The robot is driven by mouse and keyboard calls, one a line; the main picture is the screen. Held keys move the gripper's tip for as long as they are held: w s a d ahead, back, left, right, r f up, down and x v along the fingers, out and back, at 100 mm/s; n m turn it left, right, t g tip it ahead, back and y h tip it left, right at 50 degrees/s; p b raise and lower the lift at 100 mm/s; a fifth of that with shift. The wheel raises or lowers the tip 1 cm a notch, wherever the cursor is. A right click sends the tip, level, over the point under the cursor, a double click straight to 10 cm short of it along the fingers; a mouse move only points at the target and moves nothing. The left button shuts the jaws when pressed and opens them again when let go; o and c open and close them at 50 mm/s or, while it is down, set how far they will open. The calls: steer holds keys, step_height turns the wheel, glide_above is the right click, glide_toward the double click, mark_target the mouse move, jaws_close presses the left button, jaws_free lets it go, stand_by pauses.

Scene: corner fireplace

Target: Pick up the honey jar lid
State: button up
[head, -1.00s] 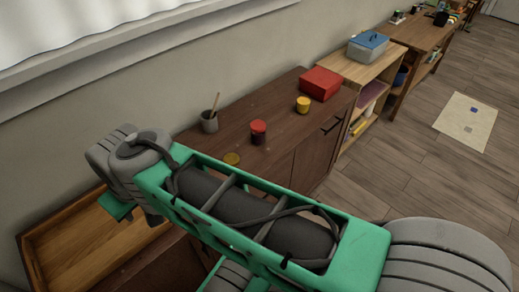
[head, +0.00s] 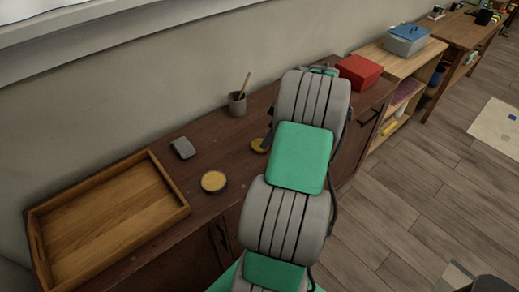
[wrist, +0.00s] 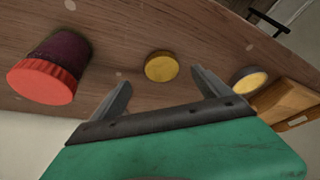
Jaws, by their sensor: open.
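The honey jar lid, a flat round yellow disc (head: 258,146), lies on the brown cabinet top, partly hidden by my arm in the head view. In the wrist view the lid (wrist: 161,66) shows whole, just beyond and between the fingertips. My gripper (wrist: 161,82) is open and empty, with one finger on each side of the lid's line. No contact with the lid is visible. In the head view my arm hides most of the gripper.
A dark jar with a red lid (wrist: 45,75) stands left in the wrist view. A round tin with a yellow face (head: 214,182), a grey block (head: 183,148), a wooden tray (head: 110,218), a grey cup (head: 237,104) and a red box (head: 359,72) share the cabinet top.

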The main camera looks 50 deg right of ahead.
mark_target(259, 144)
steer(key=x, duration=0.4)
steer(key=p+x, duration=0.1)
steer(key=x, duration=0.1)
steer(key=shift+w+a+r, duration=0.1)
steer(key=shift+w+a, duration=0.2)
steer(key=shift+c, duration=0.6)
steer(key=c, duration=1.4)
